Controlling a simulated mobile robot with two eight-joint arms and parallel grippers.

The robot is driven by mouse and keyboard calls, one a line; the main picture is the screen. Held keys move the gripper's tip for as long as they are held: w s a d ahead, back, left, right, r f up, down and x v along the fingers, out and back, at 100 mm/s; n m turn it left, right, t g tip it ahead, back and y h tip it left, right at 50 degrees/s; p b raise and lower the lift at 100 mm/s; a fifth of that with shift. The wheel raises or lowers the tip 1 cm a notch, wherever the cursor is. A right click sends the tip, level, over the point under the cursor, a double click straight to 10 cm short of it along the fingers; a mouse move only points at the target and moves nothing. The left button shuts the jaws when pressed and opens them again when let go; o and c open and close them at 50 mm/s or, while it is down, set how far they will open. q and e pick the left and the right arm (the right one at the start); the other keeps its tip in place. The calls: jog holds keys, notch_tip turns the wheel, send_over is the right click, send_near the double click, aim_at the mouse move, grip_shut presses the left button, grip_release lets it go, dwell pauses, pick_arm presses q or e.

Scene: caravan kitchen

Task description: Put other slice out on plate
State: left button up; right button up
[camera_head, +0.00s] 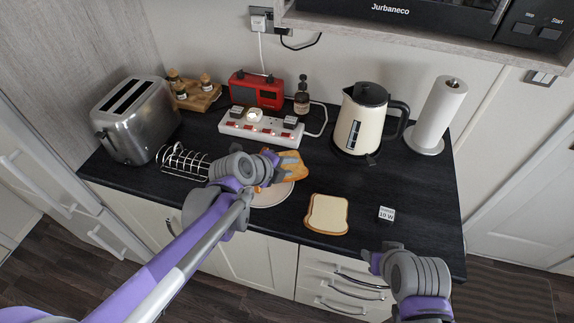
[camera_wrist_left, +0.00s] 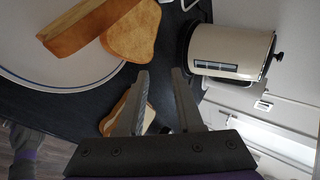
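A white plate (camera_head: 270,197) sits at the counter's front edge, partly hidden under my left gripper. It also shows at upper left in the left wrist view (camera_wrist_left: 30,80). A toasted slice (camera_head: 294,167) overlaps the plate's far edge, and a thicker browned piece (camera_wrist_left: 72,32) lies over the plate in the left wrist view. A pale bread slice (camera_head: 327,214) lies on the counter right of the plate, partly behind the fingers in the left wrist view. My left gripper (camera_head: 274,158) is above the plate, its fingers apart and empty. My right gripper (camera_head: 371,261) hangs near the counter's front edge, fingers unclear.
A toaster (camera_head: 136,120) and wire rack (camera_head: 184,161) stand left. A power strip (camera_head: 260,128), red radio (camera_head: 256,91), kettle (camera_head: 360,121) and paper roll (camera_head: 438,114) stand behind. A small white cube (camera_head: 386,214) lies right of the slice. The right front counter is mostly clear.

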pick_arm(q)
jog(key=shift+s+a+r, duration=0.2)
jog(key=shift+a+r, duration=0.05)
jog(key=shift+r, duration=0.1)
pick_arm(e)
jog(key=shift+w+r, duration=0.35)
jog(key=shift+r, duration=0.05)
pick_arm(q)
jog(key=shift+s, duration=0.1)
pick_arm(e)
jog(key=shift+s, duration=0.15)
